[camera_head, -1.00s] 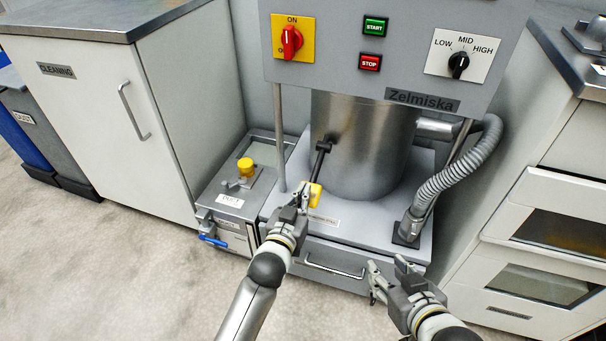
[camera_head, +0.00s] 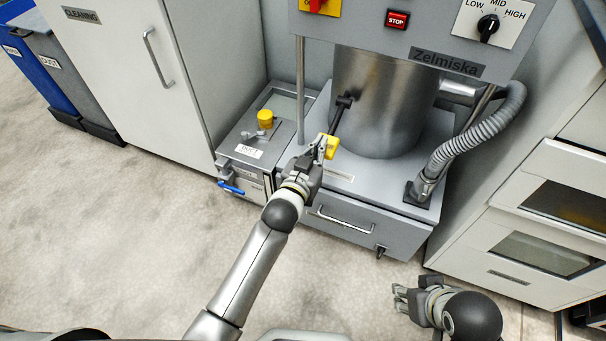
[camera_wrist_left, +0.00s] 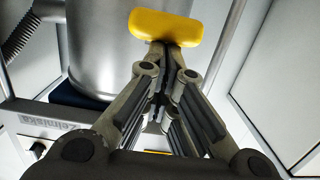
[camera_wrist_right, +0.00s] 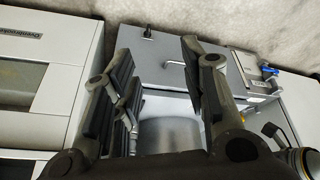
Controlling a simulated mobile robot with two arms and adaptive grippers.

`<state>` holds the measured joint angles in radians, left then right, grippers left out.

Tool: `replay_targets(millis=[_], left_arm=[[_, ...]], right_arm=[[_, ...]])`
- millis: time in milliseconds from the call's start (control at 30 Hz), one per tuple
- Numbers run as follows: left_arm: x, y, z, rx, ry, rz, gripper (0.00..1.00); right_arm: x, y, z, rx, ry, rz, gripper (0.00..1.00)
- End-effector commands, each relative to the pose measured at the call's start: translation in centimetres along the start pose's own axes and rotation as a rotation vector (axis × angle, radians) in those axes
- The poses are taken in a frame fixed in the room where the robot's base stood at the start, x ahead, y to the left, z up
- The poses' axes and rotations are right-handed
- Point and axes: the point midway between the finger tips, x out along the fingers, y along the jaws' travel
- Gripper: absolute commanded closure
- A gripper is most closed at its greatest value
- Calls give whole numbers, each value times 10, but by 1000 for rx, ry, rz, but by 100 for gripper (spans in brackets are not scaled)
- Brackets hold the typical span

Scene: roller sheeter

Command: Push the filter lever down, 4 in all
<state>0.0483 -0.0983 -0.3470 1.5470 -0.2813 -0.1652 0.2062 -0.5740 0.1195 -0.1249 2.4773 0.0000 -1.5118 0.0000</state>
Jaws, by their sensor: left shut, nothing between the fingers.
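The filter lever is a black rod (camera_head: 337,118) with a yellow handle (camera_head: 332,147), slanting down from a bracket on the metal cylinder (camera_head: 380,105). My left gripper (camera_head: 322,143) is shut and empty, with its fingertips right at the yellow handle. In the left wrist view the yellow handle (camera_wrist_left: 165,27) lies across the fingertips, not between them; I cannot tell if they touch. My right gripper (camera_head: 398,298) is away from the lever, low at the right over the floor. In the right wrist view its fingers (camera_wrist_right: 158,75) stand apart with nothing between them.
A drawer (camera_head: 350,226) with a bar handle and a black knob (camera_head: 381,251) is below the machine. A grey hose (camera_head: 475,137) runs down its right side. A box with a yellow knob (camera_head: 265,119) and blue-handled valve (camera_head: 231,187) stands left. Floor in front is clear.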

Motion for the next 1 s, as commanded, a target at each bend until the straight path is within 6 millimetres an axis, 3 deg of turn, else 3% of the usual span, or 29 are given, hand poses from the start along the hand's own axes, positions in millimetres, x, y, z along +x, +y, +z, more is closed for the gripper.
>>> replay_targets(millis=[33,100,133,200,300,533,700,1000], left_arm=[[0,-3,-16,2,2,-2,100],[-2,-5,-23,1,5,-2,100],[-12,-4,-14,0,0,-2,100],[-28,-3,-11,-1,3,-1,100],[-49,-4,-6,1,4,-1,100],[-85,-3,0,0,10,0,100],[-96,-3,2,1,12,0,100],[-97,-3,2,1,14,0,100]], right_arm=[[-15,1,3,1,-36,2,60],[-22,3,12,3,-85,4,60],[-17,2,12,3,-79,3,60],[-16,2,11,2,-79,3,60],[2,2,12,2,-88,1,60],[27,0,16,0,-97,-1,60],[34,0,17,0,-100,-2,60],[35,0,17,0,-98,-1,60]])
